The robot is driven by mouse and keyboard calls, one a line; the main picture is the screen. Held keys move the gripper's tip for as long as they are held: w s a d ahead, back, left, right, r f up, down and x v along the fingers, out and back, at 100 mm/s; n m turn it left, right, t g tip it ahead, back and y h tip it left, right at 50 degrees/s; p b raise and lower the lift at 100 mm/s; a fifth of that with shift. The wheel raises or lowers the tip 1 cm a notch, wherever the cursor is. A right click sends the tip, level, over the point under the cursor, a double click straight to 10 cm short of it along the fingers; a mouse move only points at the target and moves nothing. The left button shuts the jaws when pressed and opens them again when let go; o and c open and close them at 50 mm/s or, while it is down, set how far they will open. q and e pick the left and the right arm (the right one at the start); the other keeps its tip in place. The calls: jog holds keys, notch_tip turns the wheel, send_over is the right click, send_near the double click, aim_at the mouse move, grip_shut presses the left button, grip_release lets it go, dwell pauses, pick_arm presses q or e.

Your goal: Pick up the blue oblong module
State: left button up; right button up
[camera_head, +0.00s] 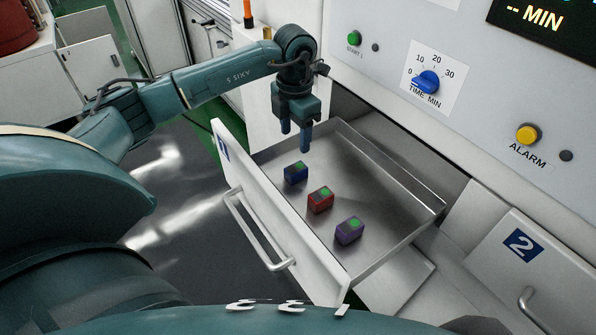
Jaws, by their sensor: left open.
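The blue oblong module (296,173) lies in the open metal drawer, near its left end, with a dark top and a green spot. My left gripper (295,138) points down over the drawer, above and slightly behind the blue module in the picture. Its fingers are open and appear empty, apart from the module. A red module (320,200) and a purple module (349,231) lie in a row with the blue one, toward the lower right. My right gripper is not in view.
The drawer (395,165) has raised walls and a white front with a handle (262,240). The control panel (470,85) rises behind it. A second drawer front (540,262), marked 2, is at the right. The drawer floor right of the modules is clear.

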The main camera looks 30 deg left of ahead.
aim_at(296, 168)
pick_arm(q)
jog(key=f, duration=0.5)
jog(key=f+p, duration=0.1)
jog(key=f, duration=0.5)
jog(key=shift+s+d+f, duration=0.15)
jog(key=shift+d, duration=0.05)
jog(key=c, duration=1.1)
